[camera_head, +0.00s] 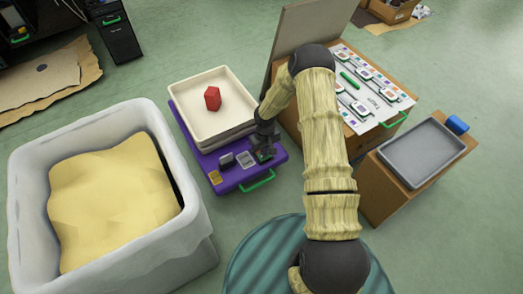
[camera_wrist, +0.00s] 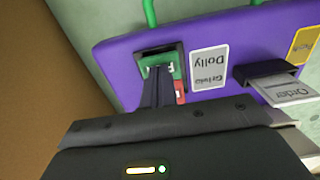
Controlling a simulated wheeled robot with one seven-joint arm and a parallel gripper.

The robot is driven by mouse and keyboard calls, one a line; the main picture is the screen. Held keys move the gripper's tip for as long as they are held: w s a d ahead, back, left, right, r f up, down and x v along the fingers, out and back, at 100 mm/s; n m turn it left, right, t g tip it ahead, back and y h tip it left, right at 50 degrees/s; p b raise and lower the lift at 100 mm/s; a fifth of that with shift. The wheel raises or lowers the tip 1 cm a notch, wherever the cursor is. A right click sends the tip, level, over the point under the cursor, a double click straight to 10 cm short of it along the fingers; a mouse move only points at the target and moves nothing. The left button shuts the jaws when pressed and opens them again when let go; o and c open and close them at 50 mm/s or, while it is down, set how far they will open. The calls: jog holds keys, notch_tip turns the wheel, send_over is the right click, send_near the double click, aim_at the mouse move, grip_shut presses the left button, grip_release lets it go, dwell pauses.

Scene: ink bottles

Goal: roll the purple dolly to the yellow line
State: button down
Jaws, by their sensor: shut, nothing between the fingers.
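The purple dolly (camera_head: 237,177) stands on the floor in the middle, carrying a stack of cream trays (camera_head: 187,84). A green handle (camera_head: 257,182) is on its near edge. My gripper (camera_head: 264,153) is at the dolly's near right corner. In the wrist view, the dolly (camera_wrist: 122,62) fills the upper part, and the shut fingertips (camera_wrist: 160,72) are at a black-framed recess. A green part (camera_wrist: 177,62) with white marks and a red part (camera_wrist: 180,92) show there. I cannot tell whether the fingertips touch them. No yellow line shows in either view.
A large grey bin (camera_head: 192,232) with yellow contents stands close left of the dolly. A cardboard box (camera_head: 285,105) with a printed board is on the right, beside a box bearing a grey tray (camera_head: 420,153). A red block (camera_head: 212,98) lies in the top cream tray. Floor is open behind.

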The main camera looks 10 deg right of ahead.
notch_tip(320, 180, up, 7)
jog(key=p, duration=0.6)
dwell(0.4)
jog(key=shift+r, duration=0.1)
dwell(0.3)
jog(key=s+r+m+t+p, duration=0.1)
jog(key=s+r+p, duration=0.2)
jog(key=r, duration=1)
jog(key=s+r+p, duration=0.3)
jog(key=s+r, duration=0.1)
jog(key=r, duration=0.8)
jog(key=s+r+m+t+p, duration=0.25)
jog(key=s+r+p, duration=0.25)
jog(key=s+r, duration=1.05)
notch_tip(320, 180, up, 39)
jog(key=w+p, duration=0.1)
jog(key=p, duration=3.6)
jog(key=shift+w+g, duration=0.35)
jog(key=shift+g, duration=0.1)
